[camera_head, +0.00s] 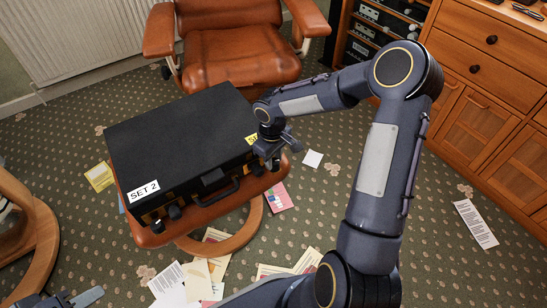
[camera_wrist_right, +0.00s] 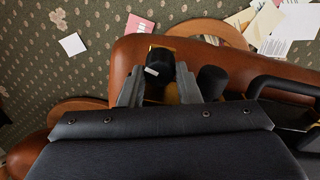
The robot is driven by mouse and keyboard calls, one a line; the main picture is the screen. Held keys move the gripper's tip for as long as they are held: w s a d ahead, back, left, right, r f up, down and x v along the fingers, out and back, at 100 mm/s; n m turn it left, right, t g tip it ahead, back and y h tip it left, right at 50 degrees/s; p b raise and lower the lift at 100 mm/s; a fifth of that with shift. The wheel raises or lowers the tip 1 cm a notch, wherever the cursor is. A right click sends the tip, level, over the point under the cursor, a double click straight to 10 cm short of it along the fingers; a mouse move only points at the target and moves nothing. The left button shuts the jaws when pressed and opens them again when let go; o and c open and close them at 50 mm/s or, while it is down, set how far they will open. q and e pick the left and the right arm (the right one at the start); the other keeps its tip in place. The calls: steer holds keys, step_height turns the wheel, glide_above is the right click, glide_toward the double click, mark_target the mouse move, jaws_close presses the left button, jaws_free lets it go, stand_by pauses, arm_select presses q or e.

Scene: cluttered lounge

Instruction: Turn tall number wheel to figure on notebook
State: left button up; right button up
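A black case (camera_head: 185,140) lies on a brown leather footstool (camera_head: 225,203), with a "SET 2" label and a yellow label at its front corners. Dark wheels stick out of its front, including one near the left end (camera_head: 174,212). My right gripper (camera_head: 275,150) is at the case's front right corner. In the right wrist view its fingers (camera_wrist_right: 158,82) are apart, with a black wheel (camera_wrist_right: 161,58) bearing a white mark between their tips; contact is unclear. Another black wheel (camera_wrist_right: 212,80) is beside them. My left gripper (camera_head: 85,297) shows partly at the lower left. I cannot identify the notebook.
Loose papers (camera_head: 170,285), a pink card (camera_head: 278,197), a yellow sheet (camera_head: 100,176) and a white sheet (camera_head: 475,223) lie on the patterned carpet. A brown armchair (camera_head: 240,55) stands behind. A wooden cabinet (camera_head: 500,90) fills the right. The carpet at lower right is mostly clear.

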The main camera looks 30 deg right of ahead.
steer(key=shift+m, duration=0.3)
steer(key=m, duration=0.2)
steer(key=shift+m+b, duration=0.3)
steer(key=shift+m, duration=1.9)
steer(key=o, duration=0.7)
